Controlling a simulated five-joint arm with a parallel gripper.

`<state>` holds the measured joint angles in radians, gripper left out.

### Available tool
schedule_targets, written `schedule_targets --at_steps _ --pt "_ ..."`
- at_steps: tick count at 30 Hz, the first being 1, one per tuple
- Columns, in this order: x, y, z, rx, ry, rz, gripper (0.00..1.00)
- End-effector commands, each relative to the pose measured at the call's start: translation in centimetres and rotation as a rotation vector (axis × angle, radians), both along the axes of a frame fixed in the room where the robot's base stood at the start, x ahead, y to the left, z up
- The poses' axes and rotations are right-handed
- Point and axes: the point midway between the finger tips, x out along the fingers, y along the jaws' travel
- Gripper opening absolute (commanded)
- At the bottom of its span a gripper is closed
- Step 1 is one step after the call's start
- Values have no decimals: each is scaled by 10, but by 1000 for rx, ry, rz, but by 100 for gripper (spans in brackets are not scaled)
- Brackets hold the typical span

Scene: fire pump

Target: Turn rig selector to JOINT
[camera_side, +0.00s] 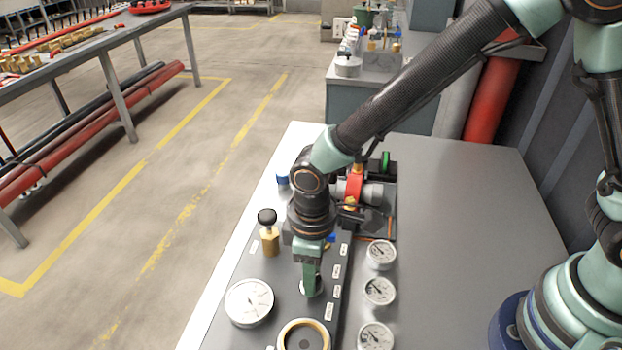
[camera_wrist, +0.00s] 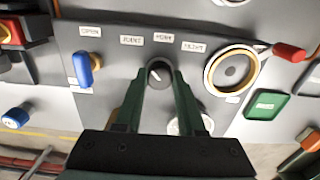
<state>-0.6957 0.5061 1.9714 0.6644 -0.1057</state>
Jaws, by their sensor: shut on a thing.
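The rig selector is a small black round knob (camera_wrist: 158,73) with a pale pointer mark on the grey panel. Small white labels sit around it in the wrist view; the left one (camera_wrist: 131,40) seems to read JOINT, but the print is blurred. I cannot tell surely which label the pointer faces. My gripper (camera_wrist: 161,80) has its two green fingers on either side of the knob, shut on it. In the side view my gripper (camera_side: 311,285) points down onto the panel and its fingers hide most of the knob.
A blue lever (camera_wrist: 86,68) stands left of the knob. A yellow-ringed round fitting (camera_wrist: 232,70) and a green block (camera_wrist: 267,104) lie to the right. In the side view, a brass post with a black knob (camera_side: 267,230) and a white gauge (camera_side: 249,302) stand close by; several gauges (camera_side: 380,291) line the right.

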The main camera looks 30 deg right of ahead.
Motion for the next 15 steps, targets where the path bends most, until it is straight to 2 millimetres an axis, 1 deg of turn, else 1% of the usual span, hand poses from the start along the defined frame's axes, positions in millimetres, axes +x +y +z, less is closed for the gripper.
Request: schedule_targets --at_steps 5,6,7,8,15 --pt "0 0 1 0 0 1 0" --pt "0 0 1 0 0 1 54" --pt "0 0 1 0 0 1 65" --pt "0 0 1 0 0 1 69" --pt "0 0 0 0 0 0 69"
